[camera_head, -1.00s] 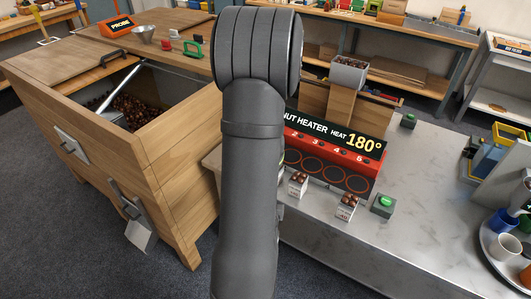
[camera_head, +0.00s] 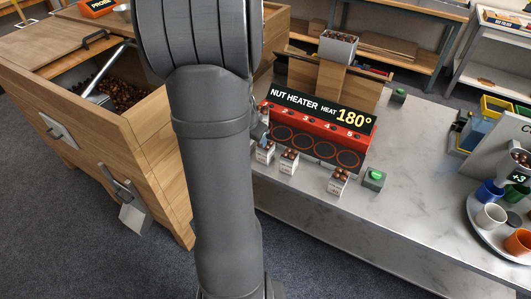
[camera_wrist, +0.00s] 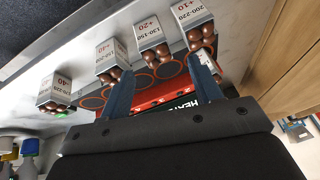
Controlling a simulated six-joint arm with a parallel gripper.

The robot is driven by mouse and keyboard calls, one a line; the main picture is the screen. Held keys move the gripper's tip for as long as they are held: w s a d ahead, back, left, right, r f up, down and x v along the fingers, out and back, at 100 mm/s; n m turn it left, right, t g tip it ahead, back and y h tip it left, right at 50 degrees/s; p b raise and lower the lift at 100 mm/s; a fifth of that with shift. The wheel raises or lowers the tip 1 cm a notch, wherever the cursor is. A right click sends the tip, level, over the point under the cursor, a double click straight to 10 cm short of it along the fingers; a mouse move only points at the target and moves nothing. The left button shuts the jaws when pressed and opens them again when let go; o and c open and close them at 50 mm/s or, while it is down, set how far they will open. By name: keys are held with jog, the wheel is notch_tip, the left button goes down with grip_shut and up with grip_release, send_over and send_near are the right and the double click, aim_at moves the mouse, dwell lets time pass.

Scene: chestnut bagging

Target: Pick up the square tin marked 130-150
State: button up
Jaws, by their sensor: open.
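The square tin marked 130-150 (camera_wrist: 151,36) is white with brown nuts at one end, and a +20 mark shows on it in the wrist view. It stands in a row of similar tins beside the heater; in the head view it appears to be the leftmost visible tin (camera_head: 264,154). My gripper (camera_wrist: 160,66) is open and empty. In the wrist view its two blue fingers are apart, with this tin beyond the gap between them.
Neighbouring tins are the 200-220 tin (camera_wrist: 194,18), a +40 tin (camera_wrist: 110,54) and a -40 tin (camera_wrist: 54,92). The red nut heater (camera_head: 313,143) stands behind the row. A green button box (camera_head: 374,179) is at right.

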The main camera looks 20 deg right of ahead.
aim_at(265, 150)
jog(key=shift+n+g, duration=0.5)
jog(key=shift+g, duration=0.1)
jog(key=w+d+f, duration=0.1)
jog(key=f, duration=0.1)
jog(key=w+d+f, duration=0.1)
jog(key=f, duration=0.2)
jog(key=w+d+f, duration=0.1)
jog(key=d+f, duration=0.1)
jog(key=shift+w+d+f, duration=0.1)
jog(key=shift+f, duration=0.3)
jog(key=shift+h, duration=0.3)
jog(key=shift+a+x, duration=0.15)
jog(key=shift+x, duration=1.25)
jog(key=shift+a+x, duration=0.1)
jog(key=shift+x, duration=1.3)
jog(key=c, duration=0.8)
